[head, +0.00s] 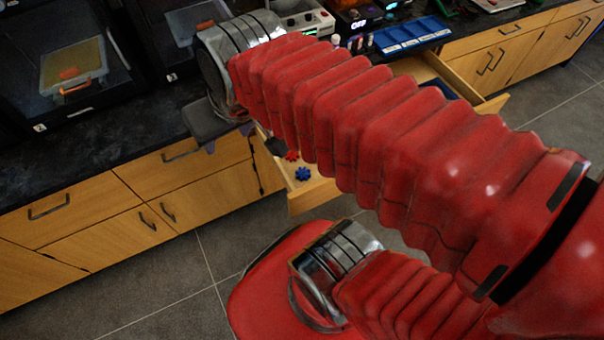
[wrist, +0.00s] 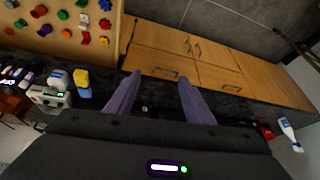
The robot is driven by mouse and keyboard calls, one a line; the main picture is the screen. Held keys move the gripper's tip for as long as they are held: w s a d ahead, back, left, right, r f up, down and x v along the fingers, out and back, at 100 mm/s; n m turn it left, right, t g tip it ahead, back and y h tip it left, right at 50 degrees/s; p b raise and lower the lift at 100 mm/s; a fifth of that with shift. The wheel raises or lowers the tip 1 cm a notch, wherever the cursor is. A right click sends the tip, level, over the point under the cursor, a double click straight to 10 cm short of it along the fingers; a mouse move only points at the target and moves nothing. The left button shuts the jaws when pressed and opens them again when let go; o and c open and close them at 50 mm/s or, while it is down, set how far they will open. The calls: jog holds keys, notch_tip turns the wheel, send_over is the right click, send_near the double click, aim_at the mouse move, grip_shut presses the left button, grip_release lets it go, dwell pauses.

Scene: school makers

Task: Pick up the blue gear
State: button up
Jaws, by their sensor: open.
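The blue gear (head: 303,174) lies in an open wooden drawer (head: 312,196), near its front left corner in the head view. A red gear (head: 292,156) lies just behind it. In the wrist view the blue gear (wrist: 105,5) is at the top edge, partly cut off, with the red gear (wrist: 105,23) below it. My gripper (head: 229,139) is over the counter edge, left of the drawer and apart from the gear. In the wrist view my gripper (wrist: 158,95) shows two purple fingers spread, with nothing between them.
Several coloured parts lie in the drawer. A dark counter (head: 95,150) runs above wooden cabinets (head: 70,215). A blue tray (head: 410,36) and an instrument (head: 300,18) stand on it. A yellow bottle (wrist: 82,80) stands on the counter. The grey floor (head: 150,290) is clear.

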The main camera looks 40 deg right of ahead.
jog(key=w+d+f+m+g, duration=0.2)
jog(key=w+d+f+m, duration=0.2)
jog(key=d+f+m, duration=0.2)
jog(key=m+y, duration=0.3)
jog(key=m, duration=0.8)
send_over(304, 172)
jog(key=a, duration=0.1)
notch_tip(304, 172, down, 13)
jog(key=s+d+f+m, duration=0.3)
jog(key=d+f+m, duration=0.3)
jog(key=f, duration=0.2)
jog(key=shift+s+f+m+y, duration=0.25)
jog(key=shift+s+m+y, duration=0.1)
jog(key=shift+m+y, duration=0.05)
jog(key=shift+f, duration=0.1)
jog(key=shift+x, duration=4.2)
jog(key=shift+x, duration=2.65)
jog(key=shift+s, duration=0.15)
